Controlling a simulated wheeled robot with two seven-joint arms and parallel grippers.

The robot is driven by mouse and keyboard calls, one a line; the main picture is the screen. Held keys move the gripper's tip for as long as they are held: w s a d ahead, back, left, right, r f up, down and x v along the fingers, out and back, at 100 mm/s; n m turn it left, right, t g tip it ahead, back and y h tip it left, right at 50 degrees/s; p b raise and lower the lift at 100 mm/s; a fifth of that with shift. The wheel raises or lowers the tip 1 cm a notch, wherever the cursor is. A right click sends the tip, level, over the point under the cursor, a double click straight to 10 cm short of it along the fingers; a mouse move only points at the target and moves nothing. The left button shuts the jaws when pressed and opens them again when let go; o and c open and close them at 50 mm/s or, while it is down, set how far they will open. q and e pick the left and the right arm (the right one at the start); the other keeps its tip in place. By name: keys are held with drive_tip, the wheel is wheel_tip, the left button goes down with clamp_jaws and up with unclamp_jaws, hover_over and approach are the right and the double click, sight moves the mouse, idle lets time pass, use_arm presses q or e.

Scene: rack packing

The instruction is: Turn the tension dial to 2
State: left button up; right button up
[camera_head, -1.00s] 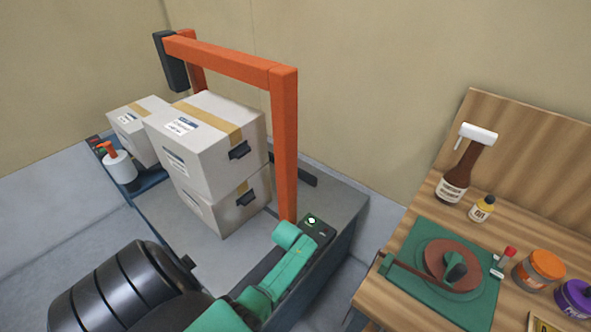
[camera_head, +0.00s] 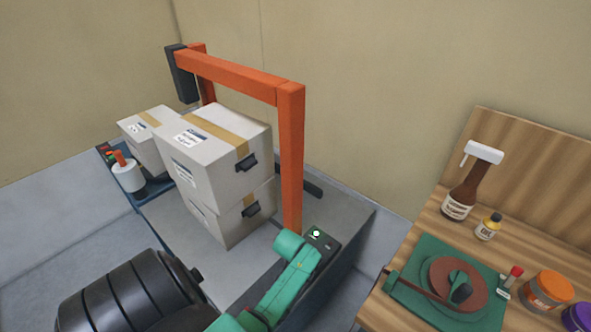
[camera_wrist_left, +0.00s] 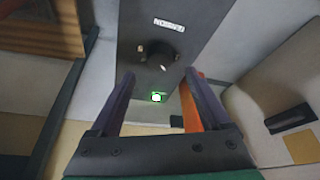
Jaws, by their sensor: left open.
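The tension dial (camera_wrist_left: 160,56) is a round black knob on a grey panel (camera_wrist_left: 195,25), under an upside-down label (camera_wrist_left: 168,24) that seems to read TENSION. A small pale mark shows on the knob; I cannot read its setting. A lit green button (camera_wrist_left: 157,97) is on the same panel. My left gripper (camera_wrist_left: 158,74) is open and empty, its two fingers apart on either side of the knob in the picture; I cannot tell whether they touch it. In the head view my green arm reaches the panel's corner, and the dial and fingers are hidden. My right gripper is out of view.
An orange arch (camera_head: 290,160) stands over the grey machine table (camera_head: 340,205). Stacked cartons (camera_head: 222,150) sit under it, with a white bottle (camera_head: 128,177) behind left. A wooden bench (camera_head: 425,225) at right holds a green fixture (camera_head: 420,300), bottles and jars.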

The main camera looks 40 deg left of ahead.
use_arm(q)
drive_tip(key=v, duration=0.9)
drive_tip(key=shift+s+r, duration=0.1)
